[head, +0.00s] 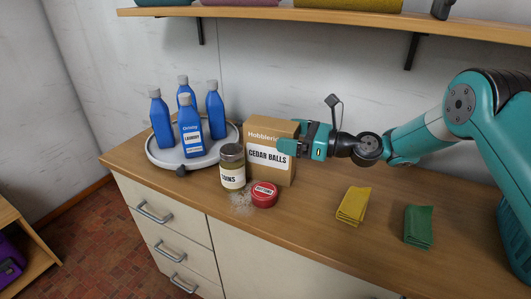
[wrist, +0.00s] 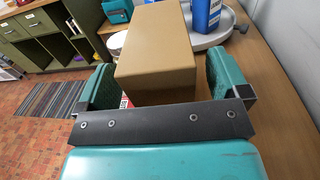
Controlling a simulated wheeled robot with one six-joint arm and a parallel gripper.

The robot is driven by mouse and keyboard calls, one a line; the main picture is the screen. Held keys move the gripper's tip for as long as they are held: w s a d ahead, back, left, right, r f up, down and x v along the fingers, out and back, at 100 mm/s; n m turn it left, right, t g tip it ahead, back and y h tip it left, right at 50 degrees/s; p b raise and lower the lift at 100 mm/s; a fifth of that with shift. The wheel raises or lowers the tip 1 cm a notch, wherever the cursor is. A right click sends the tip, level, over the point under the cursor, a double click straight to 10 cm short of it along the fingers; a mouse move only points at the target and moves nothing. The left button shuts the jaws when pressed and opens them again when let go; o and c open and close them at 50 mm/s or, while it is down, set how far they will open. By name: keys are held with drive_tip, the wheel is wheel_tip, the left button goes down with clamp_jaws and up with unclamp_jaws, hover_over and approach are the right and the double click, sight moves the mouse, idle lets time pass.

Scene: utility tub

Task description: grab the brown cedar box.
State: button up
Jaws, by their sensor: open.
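The brown cedar box (head: 262,132) stands upright on the wooden counter, with a white label reading "CEDAR BALLS" on its front. My gripper (head: 291,144) reaches it from the right at about mid-height or above. In the wrist view the box (wrist: 158,55) lies between the two teal fingers of my gripper (wrist: 165,88), one on each side. The jaws are open; a gap shows at the right finger. Whether the left finger touches the box I cannot tell. The box's lower part is hidden in the wrist view.
A round grey tray (head: 162,158) with several blue bottles is at left. Yellow (head: 353,205) and green (head: 418,226) cloths lie right. A shelf (head: 340,20) hangs above.

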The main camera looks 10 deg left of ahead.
drive_tip(key=shift+x, duration=0.9)
drive_tip(key=c, duration=1.4)
drive_tip(key=shift+c, duration=0.2)
